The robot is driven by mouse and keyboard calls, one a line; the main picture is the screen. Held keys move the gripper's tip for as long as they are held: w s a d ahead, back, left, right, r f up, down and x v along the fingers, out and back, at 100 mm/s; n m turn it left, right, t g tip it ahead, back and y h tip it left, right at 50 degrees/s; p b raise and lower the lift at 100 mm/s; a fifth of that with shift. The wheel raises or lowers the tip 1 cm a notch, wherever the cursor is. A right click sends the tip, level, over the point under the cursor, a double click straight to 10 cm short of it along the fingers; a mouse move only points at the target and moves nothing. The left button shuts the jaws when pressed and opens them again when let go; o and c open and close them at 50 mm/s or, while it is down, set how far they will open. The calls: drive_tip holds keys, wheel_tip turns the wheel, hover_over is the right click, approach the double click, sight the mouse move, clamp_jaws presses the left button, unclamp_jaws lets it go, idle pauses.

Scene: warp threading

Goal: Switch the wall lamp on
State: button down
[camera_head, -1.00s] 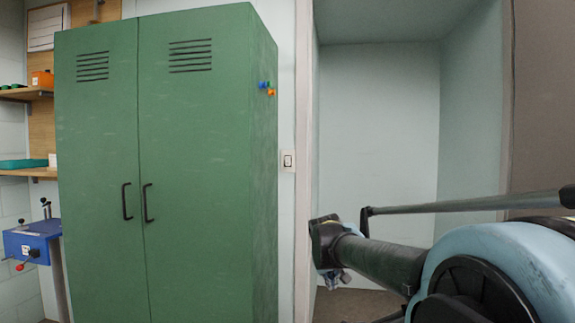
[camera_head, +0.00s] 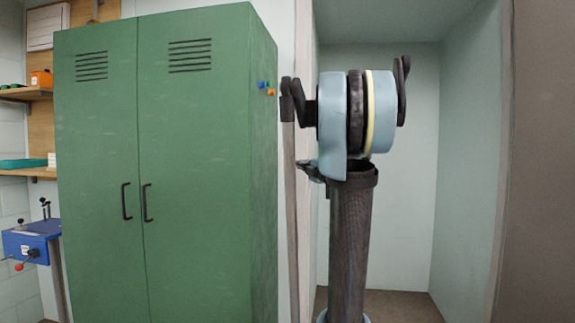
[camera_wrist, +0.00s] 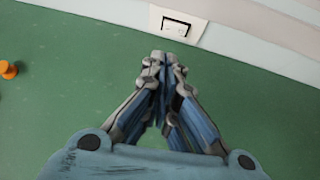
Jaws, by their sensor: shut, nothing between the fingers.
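A wall switch (camera_wrist: 176,27), a white plate with a dark-framed rocker, shows at the top of the wrist view. My gripper (camera_wrist: 164,60) is shut and empty, its fingertips pointing toward the switch and appearing just below it in the picture. Whether the fingertips touch the switch cannot be told. In the head view my arm covers the spot of the switch, and the gripper (camera_head: 312,172) is mostly hidden behind my arm. No lamp is seen in either view.
A tall green cabinet (camera_head: 190,170) stands left of the switch, its side close beneath my gripper in the wrist view. Coloured knobs (camera_head: 266,88) stick out from that side. An open doorway or alcove (camera_head: 410,200) lies to the right. A blue bench device (camera_head: 30,240) stands far left.

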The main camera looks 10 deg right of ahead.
sight(288, 160)
drive_tip(key=shift+w+a+f+n+g+y, duration=0.15)
drive_tip(key=shift+a+f+n+g+y, duration=0.15)
drive_tip(key=shift+n+y, duration=0.2)
drive_tip(key=shift+w+a+f+n+g+y, duration=0.1)
drive_tip(key=shift+a+n+g+y, duration=0.1)
drive_tip(key=shift+a+n+y, duration=0.3)
drive_tip(key=shift+d, duration=0.1)
drive_tip(key=x, duration=0.4)
drive_tip(key=d+x, duration=0.1)
drive_tip(key=x, duration=0.3)
drive_tip(key=w+d+x, duration=0.1)
drive_tip(key=x, duration=0.3)
drive_tip(key=shift+w+d, duration=0.15)
drive_tip(key=shift+w, duration=0.35)
